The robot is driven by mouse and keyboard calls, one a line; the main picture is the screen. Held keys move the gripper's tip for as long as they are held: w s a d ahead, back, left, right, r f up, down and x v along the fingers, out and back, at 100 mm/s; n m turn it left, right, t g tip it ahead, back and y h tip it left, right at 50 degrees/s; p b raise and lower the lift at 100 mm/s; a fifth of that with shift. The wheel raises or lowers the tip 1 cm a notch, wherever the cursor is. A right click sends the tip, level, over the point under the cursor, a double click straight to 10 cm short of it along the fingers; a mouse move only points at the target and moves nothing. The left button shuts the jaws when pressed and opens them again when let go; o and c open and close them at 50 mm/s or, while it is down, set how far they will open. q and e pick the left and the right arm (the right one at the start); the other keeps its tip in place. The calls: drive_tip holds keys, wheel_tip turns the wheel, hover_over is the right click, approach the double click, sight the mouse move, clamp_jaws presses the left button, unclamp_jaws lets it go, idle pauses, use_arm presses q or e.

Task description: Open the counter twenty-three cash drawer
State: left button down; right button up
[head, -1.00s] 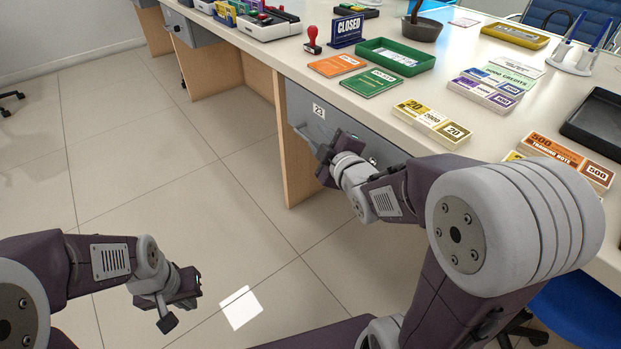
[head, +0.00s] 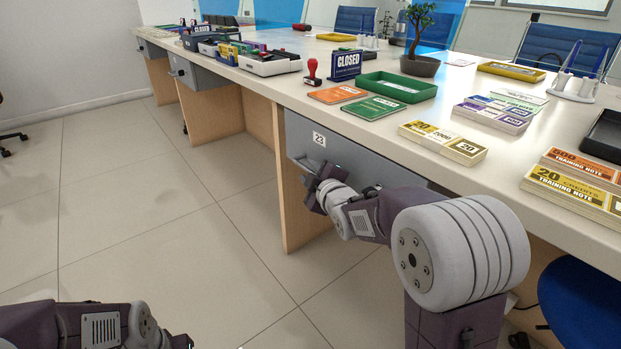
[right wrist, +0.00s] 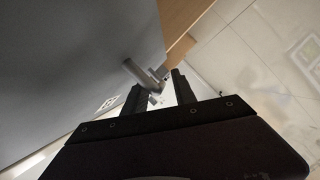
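The counter twenty-three drawer (head: 345,155) is a grey front under the countertop, marked with a small "23" label (head: 319,138). It looks shut. Its bar handle (head: 304,164) shows just left of my right gripper (head: 316,192). In the right wrist view the grey drawer front (right wrist: 80,60) fills the left side. The handle (right wrist: 138,74) lies at the tips of my right gripper's two black fingers (right wrist: 160,88), which are apart. I cannot tell whether they touch it. My left gripper (head: 180,342) is at the bottom edge, mostly cut off; its fingers do not show.
Another grey drawer (head: 200,76) is farther left under the same counter (head: 390,128). A wooden side panel (head: 290,195) stands left of the drawer. Banknote stacks, a green tray (head: 396,90) and a closed sign (head: 346,65) stand on top. The floor (head: 150,235) before the drawer is clear.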

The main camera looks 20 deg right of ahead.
clamp_jaws()
idle(1.4)
